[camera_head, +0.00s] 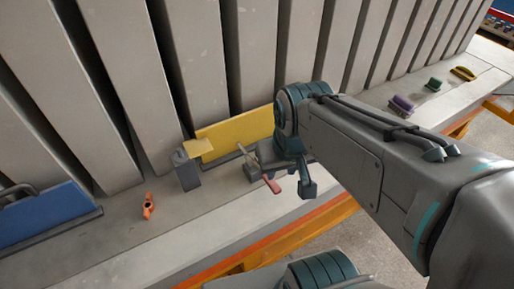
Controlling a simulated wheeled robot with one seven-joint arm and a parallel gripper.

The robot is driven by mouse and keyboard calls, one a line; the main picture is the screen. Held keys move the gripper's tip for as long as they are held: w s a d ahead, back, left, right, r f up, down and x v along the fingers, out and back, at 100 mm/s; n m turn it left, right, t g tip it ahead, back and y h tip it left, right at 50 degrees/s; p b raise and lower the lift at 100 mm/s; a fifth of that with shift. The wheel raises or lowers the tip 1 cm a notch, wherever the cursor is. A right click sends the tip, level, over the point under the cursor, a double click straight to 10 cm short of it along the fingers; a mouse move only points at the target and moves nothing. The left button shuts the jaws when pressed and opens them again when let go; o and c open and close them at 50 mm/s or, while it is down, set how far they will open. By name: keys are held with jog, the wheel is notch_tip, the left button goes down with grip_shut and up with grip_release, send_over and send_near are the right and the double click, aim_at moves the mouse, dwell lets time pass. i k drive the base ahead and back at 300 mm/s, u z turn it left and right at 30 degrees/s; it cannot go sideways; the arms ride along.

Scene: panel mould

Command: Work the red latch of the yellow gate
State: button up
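The yellow gate (236,132) is a flat panel standing on the grey ledge in front of the upright slabs. The red latch (272,185) is a short bar pointing toward the ledge's front edge, at the right end of the gate. My gripper (281,181) is above the latch, with its fingers apart. One dark fingertip is to the right of the red bar, clear of it. The other side is partly hidden by my wrist and hard to tell from the grey latch mount. I see no grip on the latch.
A grey post (187,170) with a yellow flap stands left of the gate. An orange clip (148,207) lies on the ledge, and a blue gate (45,214) is at far left. Purple (401,105), green (434,84) and yellow (463,73) handles are at right.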

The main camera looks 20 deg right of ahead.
aim_at(274, 185)
jog(key=k, duration=0.5)
jog(key=z, duration=1.95)
jog(key=k, duration=0.95)
jog(key=u, duration=1.3)
jog(key=i, duration=0.5)
jog(key=z, duration=0.05)
